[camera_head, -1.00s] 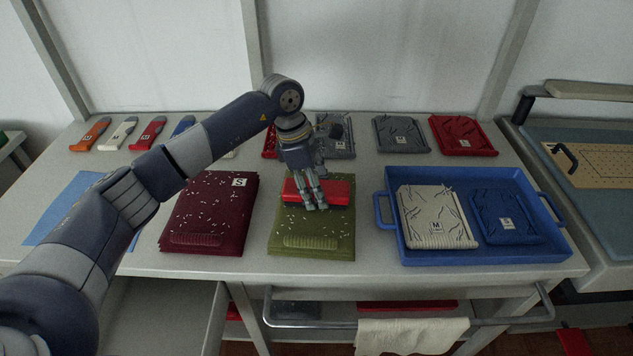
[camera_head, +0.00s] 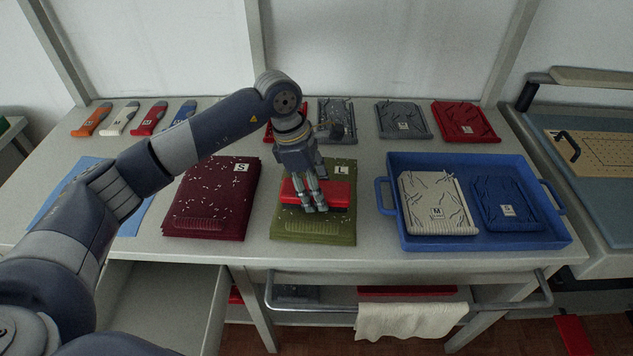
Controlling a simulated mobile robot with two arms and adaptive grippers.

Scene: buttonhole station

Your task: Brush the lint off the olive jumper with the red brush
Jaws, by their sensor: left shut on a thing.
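The folded olive jumper (camera_head: 313,229) lies on the table in the middle of the view, with an L label at its top right. A few pale lint specks show near its upper edge; the brush and gripper hide part of it. My left gripper (camera_head: 316,203) is shut on the red brush (camera_head: 338,195), which lies across the middle of the jumper. I cannot tell whether the brush presses on the cloth. My right gripper is not in view.
A maroon jumper (camera_head: 210,205) with lint and an S label lies just left. A blue tray (camera_head: 480,244) with cream and blue garments stands right. Several coloured-handled tools and folded garments line the back. An open drawer (camera_head: 160,300) is at front left.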

